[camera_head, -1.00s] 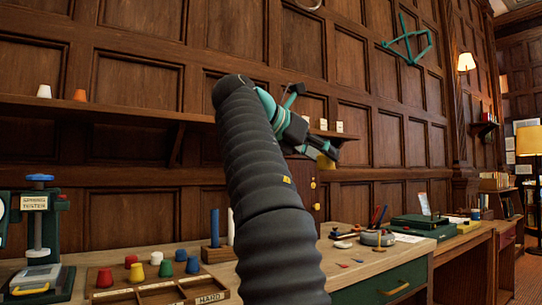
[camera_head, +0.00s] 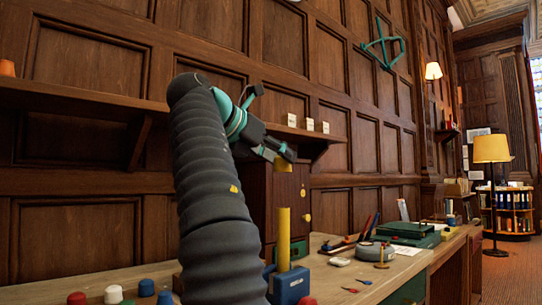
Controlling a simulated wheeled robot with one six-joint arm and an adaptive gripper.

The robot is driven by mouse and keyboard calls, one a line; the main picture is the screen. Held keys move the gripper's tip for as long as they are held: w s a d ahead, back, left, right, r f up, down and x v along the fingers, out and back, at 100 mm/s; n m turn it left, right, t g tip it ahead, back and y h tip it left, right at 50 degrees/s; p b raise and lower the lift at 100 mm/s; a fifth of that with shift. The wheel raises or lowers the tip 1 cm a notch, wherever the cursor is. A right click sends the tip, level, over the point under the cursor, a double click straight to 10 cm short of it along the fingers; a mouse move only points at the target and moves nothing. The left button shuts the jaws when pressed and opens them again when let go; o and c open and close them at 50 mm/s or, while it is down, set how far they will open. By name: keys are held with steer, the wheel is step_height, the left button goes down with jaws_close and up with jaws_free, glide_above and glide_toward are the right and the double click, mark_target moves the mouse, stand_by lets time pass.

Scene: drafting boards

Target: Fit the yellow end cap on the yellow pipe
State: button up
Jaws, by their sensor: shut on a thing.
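The yellow pipe (camera_head: 283,240) stands upright in a blue block (camera_head: 291,286) on the desk, just right of my arm. My gripper (camera_head: 281,153) is shut on the yellow end cap (camera_head: 283,165), which shows only as a small yellow patch under the fingers. In the picture the cap is above the pipe's top, with a clear gap between them. I cannot tell the depth between cap and pipe. My arm hides part of the desk.
Several coloured caps, among them a white one (camera_head: 113,294), stand at the lower left. A tape measure (camera_head: 375,251) and a green case (camera_head: 407,233) lie to the right. A wooden cabinet (camera_head: 290,195) stands behind the pipe. A wall shelf (camera_head: 300,133) runs behind my gripper.

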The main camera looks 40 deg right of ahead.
step_height(320, 180, down, 6)
steer(key=shift+f, duration=0.25)
stand_by(0.5)
steer(key=shift+s+f+b, duration=0.1)
steer(key=shift+f+b, duration=0.85)
steer(key=shift+f, duration=0.85)
stand_by(0.7)
steer(key=o, duration=1.2)
steer(key=shift+a, duration=0.1)
steer(key=v, duration=1.2)
steer(key=shift+s, duration=0.1)
